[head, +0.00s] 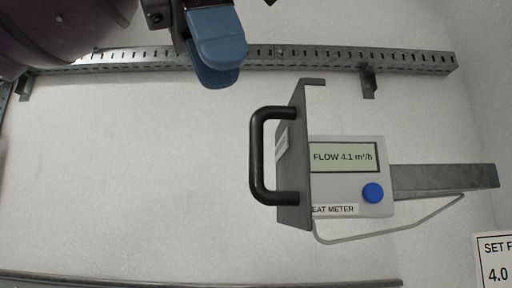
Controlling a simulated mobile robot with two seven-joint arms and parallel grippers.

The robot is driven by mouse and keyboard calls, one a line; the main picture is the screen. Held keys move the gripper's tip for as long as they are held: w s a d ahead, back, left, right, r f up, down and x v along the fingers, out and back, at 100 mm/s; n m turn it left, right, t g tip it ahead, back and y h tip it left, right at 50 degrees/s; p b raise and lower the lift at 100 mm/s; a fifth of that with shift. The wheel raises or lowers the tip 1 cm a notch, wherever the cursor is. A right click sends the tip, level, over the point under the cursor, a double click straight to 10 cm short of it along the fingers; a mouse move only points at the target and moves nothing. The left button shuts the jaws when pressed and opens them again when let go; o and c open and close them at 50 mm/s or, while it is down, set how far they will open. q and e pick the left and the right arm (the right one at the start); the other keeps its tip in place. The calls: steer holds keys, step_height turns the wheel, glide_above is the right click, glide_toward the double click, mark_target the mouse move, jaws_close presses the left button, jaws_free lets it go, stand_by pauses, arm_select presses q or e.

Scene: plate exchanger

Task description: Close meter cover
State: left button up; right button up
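The meter cover (294,165) is a grey plate with a bent top lip and a black bar handle (257,157). It stands swung out at the left side of the heat meter (347,180), seen nearly edge-on. The meter's display reads "FLOW 4.1 m³/h" and is uncovered, with a blue knob (373,193) below it. The cover hides the meter's left edge. My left gripper (216,52), with blue fingertips, is at the top, up and left of the handle and apart from it. Nothing shows between its overlapping fingers. My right gripper is not in view.
A slotted metal rail (420,61) runs across the top behind my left gripper. A grey bar (445,178) and thin cable (400,229) extend right of the meter. A "SET" label (495,262) is at lower right. The white panel left of the handle is clear.

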mark_target(257, 179)
arm_select(q)
steer(key=x, duration=0.9)
steer(key=shift+c, duration=0.5)
steer(key=shift+r, duration=0.1)
jaws_close()
